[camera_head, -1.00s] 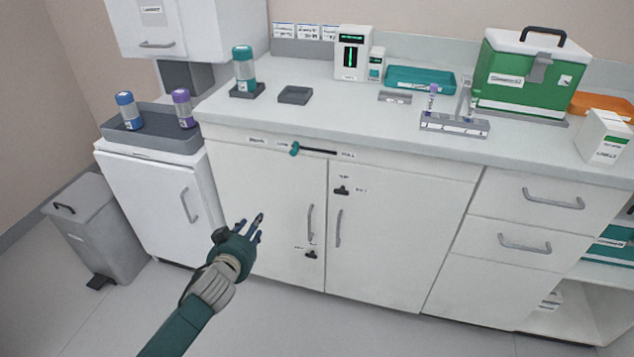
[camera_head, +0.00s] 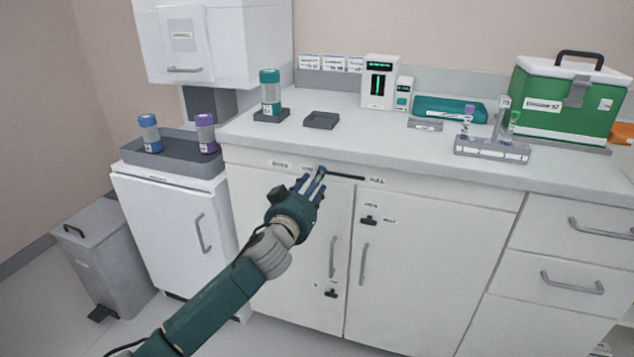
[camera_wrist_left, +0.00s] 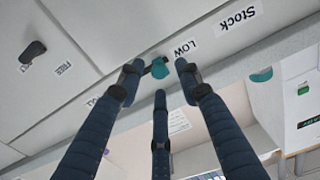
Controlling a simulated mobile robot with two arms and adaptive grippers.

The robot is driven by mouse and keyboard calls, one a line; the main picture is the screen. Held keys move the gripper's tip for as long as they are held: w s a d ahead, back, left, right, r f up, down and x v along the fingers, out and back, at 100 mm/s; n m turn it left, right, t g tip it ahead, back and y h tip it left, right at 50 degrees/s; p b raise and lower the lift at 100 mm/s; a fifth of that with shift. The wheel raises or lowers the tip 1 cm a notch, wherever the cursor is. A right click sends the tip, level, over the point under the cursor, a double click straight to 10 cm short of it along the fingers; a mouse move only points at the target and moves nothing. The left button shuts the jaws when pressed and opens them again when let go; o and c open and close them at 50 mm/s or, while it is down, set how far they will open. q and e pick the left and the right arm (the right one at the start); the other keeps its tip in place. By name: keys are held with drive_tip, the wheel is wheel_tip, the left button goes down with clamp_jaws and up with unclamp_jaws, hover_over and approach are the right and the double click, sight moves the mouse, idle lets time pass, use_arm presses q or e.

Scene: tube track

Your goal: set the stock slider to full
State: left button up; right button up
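The stock slider is on the cabinet's front strip below the counter edge, with a dark slot (camera_head: 347,177) running right toward the FULL label (camera_head: 376,181). Its teal knob (camera_wrist_left: 161,71) is by the LOW label (camera_wrist_left: 185,48) in the left wrist view; in the head view my fingers largely cover it. My left gripper (camera_head: 316,179) is at the knob end of the slot. In the left wrist view its dark fingers (camera_wrist_left: 159,82) are spread around the knob, with gaps showing; contact cannot be told. My right gripper is out of view.
Cabinet doors with grey handles (camera_head: 332,257) and a small black latch (camera_head: 369,220) lie below the slot. The counter above holds a tube rack (camera_head: 492,150), a small grey tray (camera_head: 321,120) and a green cooler box (camera_head: 560,104). The space before the strip is clear.

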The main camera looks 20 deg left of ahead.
use_arm(q)
drive_tip(key=shift+w, duration=0.85)
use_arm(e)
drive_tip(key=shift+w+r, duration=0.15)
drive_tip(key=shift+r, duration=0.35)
use_arm(q)
clamp_jaws()
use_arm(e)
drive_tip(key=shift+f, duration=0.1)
